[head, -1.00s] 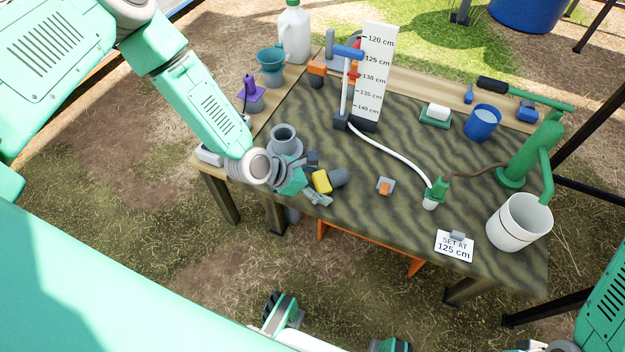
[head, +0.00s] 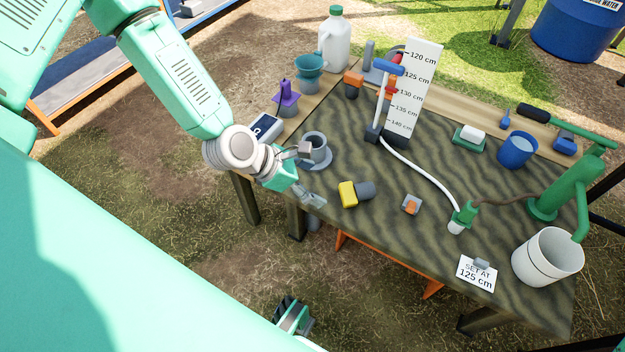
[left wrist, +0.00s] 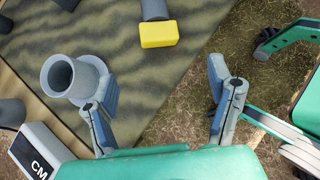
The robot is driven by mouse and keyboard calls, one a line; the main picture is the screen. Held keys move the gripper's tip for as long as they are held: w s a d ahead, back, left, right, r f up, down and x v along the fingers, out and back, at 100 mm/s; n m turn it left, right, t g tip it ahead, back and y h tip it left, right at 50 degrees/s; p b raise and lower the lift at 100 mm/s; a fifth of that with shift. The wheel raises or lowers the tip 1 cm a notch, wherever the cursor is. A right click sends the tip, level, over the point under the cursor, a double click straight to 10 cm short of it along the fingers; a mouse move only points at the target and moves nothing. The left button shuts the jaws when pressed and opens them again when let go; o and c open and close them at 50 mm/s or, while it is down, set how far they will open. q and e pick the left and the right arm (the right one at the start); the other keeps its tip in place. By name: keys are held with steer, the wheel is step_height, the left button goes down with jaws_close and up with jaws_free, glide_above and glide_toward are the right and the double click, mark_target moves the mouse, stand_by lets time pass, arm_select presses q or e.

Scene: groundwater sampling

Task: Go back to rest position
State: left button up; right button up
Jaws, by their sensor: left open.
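My left gripper (head: 308,176) is open and empty over the table's left front edge, by the grey flanged cup (head: 314,148). In the left wrist view its two fingers (left wrist: 164,90) are spread wide with nothing between them. The grey cup (left wrist: 72,78) shows beside the left finger in that view. A yellow and grey piece (head: 349,194) lies on the table to the right of the gripper, apart from it. It also shows at the top of the left wrist view (left wrist: 158,33).
The table (head: 385,240) holds a depth board (head: 413,85), a blue cup (head: 517,150), a green pump (head: 570,185), a white bucket (head: 548,257) and a "SET AT 125 cm" card (head: 477,273). A teal funnel (head: 310,68) and white jug (head: 335,45) stand at back left.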

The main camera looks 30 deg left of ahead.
arm_select(q)
steer(key=shift+d, duration=0.25)
steer(key=s+f+m+g+y, duration=0.25)
steer(key=s+f+m, duration=0.25)
steer(key=s+m, duration=0.6)
steer(key=s+a+m+g+y, duration=0.35)
steer(key=s+a+m, duration=0.5)
steer(key=m, duration=0.75)
step_height(320, 180, up, 13)
steer(key=s+d+p, duration=0.1)
steer(key=p, duration=1.3)
steer(key=shift+d+r+t, duration=0.2)
steer(key=shift+d+t, duration=0.1)
steer(key=shift+d, duration=0.05)
